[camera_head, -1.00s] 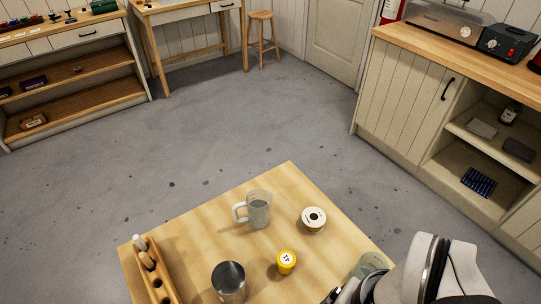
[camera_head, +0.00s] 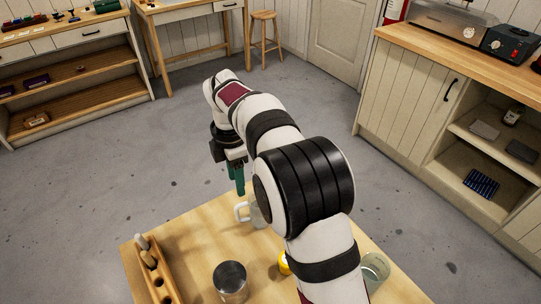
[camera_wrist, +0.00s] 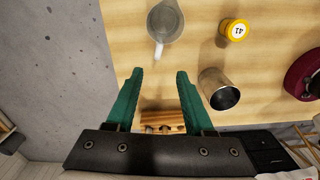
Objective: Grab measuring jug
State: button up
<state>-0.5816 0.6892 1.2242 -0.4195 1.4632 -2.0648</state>
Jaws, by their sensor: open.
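The measuring jug (camera_head: 259,214) stands upright on the wooden table, a clear jug with a white handle, partly hidden behind my arm in the head view. In the wrist view the jug (camera_wrist: 165,22) is at the top, its handle pointing down toward the gap between my fingers. My gripper (camera_head: 238,186) has green fingers and hangs above the table's far edge, left of the jug. In the wrist view my gripper (camera_wrist: 160,76) is open with nothing between its fingers; the jug lies beyond the fingertips.
A yellow labelled container (camera_wrist: 235,31) and a metal cup (camera_wrist: 219,90) stand near the jug. A wooden rack (camera_head: 158,270) is at the table's left edge. A glass jar (camera_head: 375,269) is at the right. The white spool is hidden by my arm.

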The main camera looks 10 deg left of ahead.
aim_at(238, 219)
jog(key=shift+n, duration=0.4)
jog(key=f, duration=1.1)
jog(key=a+f, duration=0.1)
jog(key=f, duration=0.4)
jog(key=shift+s+f, duration=0.15)
grip_shut()
